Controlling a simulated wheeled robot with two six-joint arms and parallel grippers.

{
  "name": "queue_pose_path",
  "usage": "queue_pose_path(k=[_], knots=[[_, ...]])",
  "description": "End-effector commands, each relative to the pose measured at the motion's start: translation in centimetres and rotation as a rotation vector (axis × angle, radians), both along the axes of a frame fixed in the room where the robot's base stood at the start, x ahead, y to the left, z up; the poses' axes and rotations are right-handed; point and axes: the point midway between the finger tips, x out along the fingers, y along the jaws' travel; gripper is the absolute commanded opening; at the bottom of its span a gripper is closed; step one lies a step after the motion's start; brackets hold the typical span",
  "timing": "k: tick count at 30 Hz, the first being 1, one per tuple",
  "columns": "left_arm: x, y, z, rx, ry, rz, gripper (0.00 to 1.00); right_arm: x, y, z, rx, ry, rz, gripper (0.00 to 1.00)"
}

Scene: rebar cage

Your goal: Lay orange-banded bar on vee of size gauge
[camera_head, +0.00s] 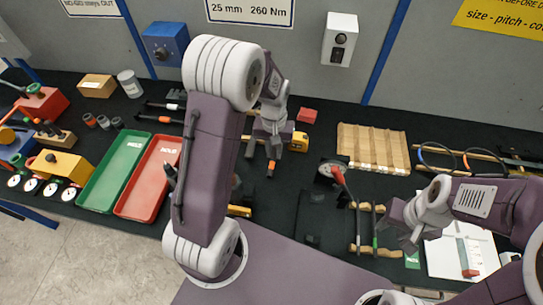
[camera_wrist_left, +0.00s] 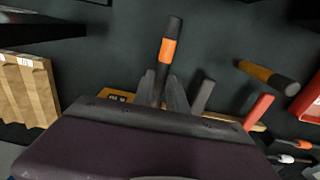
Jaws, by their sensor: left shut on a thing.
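My left gripper (camera_head: 272,150) is shut on the orange-banded bar (camera_head: 271,168), above the middle of the dark mat. In the left wrist view the bar (camera_wrist_left: 168,50) is a dark rod with an orange band near its far end, standing out from between the fingers (camera_wrist_left: 161,95). Its near end is hidden by the gripper. A yellow block with a dark face (camera_head: 298,142) sits just right of the left gripper; I cannot tell whether it is the size gauge, and no vee shows clearly. My right gripper (camera_head: 397,232) appears open and empty, at the right beside a small rack.
A green tray (camera_head: 113,171) and a red tray (camera_head: 149,178) lie at the left. A ridged wooden board (camera_head: 372,148) lies right of the middle. A small rack (camera_head: 376,249) with thin bars and a white sheet (camera_head: 462,252) lie near the right gripper. A wall closes the back.

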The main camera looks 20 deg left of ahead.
Motion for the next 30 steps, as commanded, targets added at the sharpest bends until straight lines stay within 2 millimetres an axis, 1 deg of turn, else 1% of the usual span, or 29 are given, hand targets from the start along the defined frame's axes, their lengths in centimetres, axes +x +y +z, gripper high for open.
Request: queue_pose_path(k=[5,9,12,23,24,26,27,30], knots=[[0.3,0.3,-0.4,-0.001,-0.002,0.0,0.0,0.0,0.0,0.0,0.0,0.0,0.0,0.39],[0.1,0.3,-2.8,0.0,0.003,0.0,0.0,0.0,0.0,0.1,0.0,0.0,0.0,0.39],[0.1,0.3,-4.0,0.0,0.001,0.0,0.0,0.0,0.0,0.2,0.0,0.0,0.0,0.39],[0.2,0.3,-4.5,0.0,-0.002,0.0,0.0,0.0,0.0,-0.1,0.0,0.0,0.0,0.39],[0.2,0.3,-4.6,0.0,-0.001,0.0,0.2,0.0,0.0,-0.1,0.0,0.0,0.0,0.39],[0.2,0.3,-4.5,0.0,-0.001,0.0,0.37,0.0,0.0,0.0,0.0,0.0,0.0,0.39],[0.2,0.3,-4.5,0.0,-0.001,0.0,0.39,0.0,0.0,0.0,0.0,0.0,0.0,0.39],[0.2,0.3,-4.5,0.0,-0.001,0.0,0.39,0.0,0.0,0.0,0.0,0.0,0.0,0.39]])
